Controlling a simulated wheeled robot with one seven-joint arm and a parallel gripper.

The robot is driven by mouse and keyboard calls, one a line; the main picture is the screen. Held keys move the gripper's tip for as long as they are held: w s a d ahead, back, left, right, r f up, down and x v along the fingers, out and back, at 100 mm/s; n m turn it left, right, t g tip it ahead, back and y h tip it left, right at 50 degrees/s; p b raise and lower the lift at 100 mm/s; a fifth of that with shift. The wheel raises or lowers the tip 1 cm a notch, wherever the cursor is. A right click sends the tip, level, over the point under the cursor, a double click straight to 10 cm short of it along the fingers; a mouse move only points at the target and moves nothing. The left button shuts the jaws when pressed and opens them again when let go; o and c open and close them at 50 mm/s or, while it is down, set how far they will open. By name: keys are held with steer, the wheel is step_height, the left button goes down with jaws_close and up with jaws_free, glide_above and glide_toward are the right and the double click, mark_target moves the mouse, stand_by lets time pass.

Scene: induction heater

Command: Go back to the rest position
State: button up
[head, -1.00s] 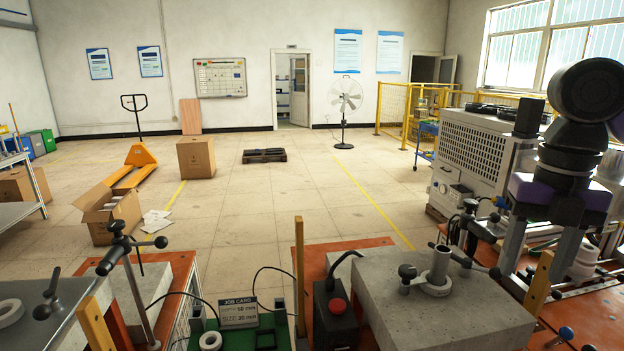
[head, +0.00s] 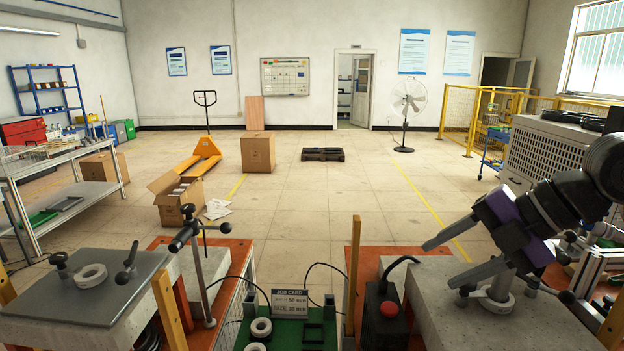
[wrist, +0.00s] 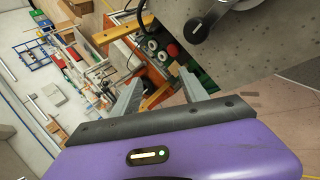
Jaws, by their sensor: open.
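My gripper (head: 441,264) is on the right of the head view, tilted, with its two grey fingers pointing left and slightly down. The fingers are spread well apart with nothing between them. They are above the grey stone block (head: 450,325) at the front right. In the wrist view my gripper (wrist: 158,90) shows both fingers apart and empty beyond the purple body. The round metal fitting (head: 497,303) on the block is partly hidden behind the lower finger.
A red-button box (head: 385,318) and wooden post (head: 354,270) stand left of the block. A job card (head: 290,303) stands on a green board with white rings. A clamp post (head: 200,265) and grey plate (head: 85,303) are at front left.

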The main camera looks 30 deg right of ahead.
steer(key=w+a+r+m+t+y, duration=0.2)
steer(key=w+a+m+t+y, duration=0.2)
steer(key=w+a+m+t, duration=0.55)
steer(key=a+f+m+t+h, duration=0.2)
steer(key=a+f+m+h, duration=0.3)
steer(key=a+f+m, duration=0.4)
steer(key=s+a+f+m+g+h, duration=0.1)
steer(key=s+f+m+h, duration=0.15)
steer(key=s+f, duration=0.45)
steer(key=s+a+f+m+g+h, duration=0.2)
steer(key=s+f+m, duration=0.2)
steer(key=s+f, duration=0.3)
steer(key=s+f+n+g+y, duration=0.1)
steer(key=s+f+n, duration=0.1)
steer(key=s, duration=1.8)
steer(key=shift+d+f+n, duration=0.15)
steer(key=shift+f+n, duration=0.05)
steer(key=shift+n, duration=0.4)
